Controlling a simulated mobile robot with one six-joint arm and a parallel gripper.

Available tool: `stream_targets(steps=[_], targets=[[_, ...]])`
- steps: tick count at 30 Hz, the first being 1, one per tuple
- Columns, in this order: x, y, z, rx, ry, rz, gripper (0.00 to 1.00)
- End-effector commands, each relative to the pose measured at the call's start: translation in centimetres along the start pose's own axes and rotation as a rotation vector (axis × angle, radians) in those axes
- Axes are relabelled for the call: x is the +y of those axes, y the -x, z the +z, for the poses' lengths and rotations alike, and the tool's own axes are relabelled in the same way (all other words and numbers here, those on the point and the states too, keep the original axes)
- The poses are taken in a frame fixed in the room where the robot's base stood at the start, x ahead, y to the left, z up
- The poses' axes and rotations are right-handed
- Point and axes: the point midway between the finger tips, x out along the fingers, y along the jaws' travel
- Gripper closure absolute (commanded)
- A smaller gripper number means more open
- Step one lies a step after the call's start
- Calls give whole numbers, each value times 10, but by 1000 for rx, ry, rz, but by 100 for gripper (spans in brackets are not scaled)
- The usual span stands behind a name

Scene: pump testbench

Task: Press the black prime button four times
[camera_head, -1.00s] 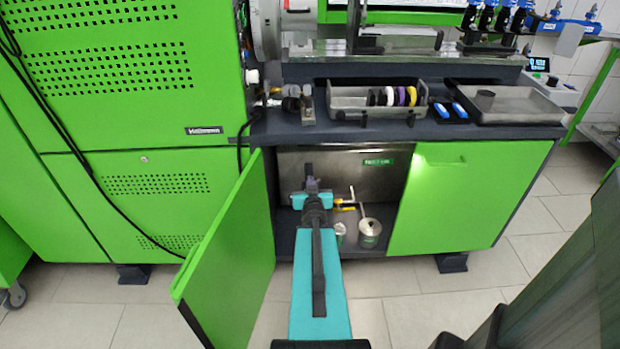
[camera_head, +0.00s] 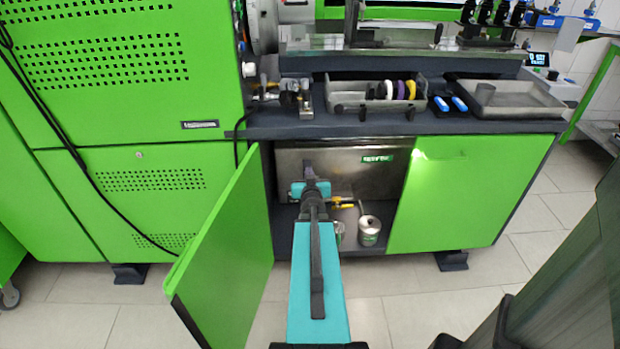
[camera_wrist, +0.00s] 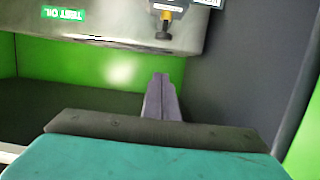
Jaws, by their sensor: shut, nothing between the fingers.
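In the wrist view a black knob with a yellow collar (camera_wrist: 163,30) sticks out of a dark fitting at the top of the picture. It looks like the prime button. My gripper (camera_wrist: 162,77) is shut and empty, with its fingertips below the knob in the picture. A visible gap separates them from it in this view; the depth is hard to judge. In the head view my arm reaches into the open cabinet and hides the fingertips and the knob.
The open green door (camera_head: 222,250) stands left of my arm, and the closed green door (camera_head: 465,195) is to the right. Inside are a metal tank marked TEST OIL (camera_head: 377,159), a yellow-handled valve (camera_head: 343,206) and a can (camera_head: 369,230). The bench top (camera_head: 400,127) overhangs the opening.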

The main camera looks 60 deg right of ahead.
Motion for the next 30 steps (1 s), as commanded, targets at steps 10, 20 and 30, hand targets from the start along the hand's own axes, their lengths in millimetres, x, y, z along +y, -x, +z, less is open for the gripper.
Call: stream_targets(steps=[10, 20, 30], targets=[[0, -32, 1, -1, 1, 1, 100], [1, -60, 1, -1, 1, 1, 100], [2, -68, 35, -2, -1, 2, 100]])
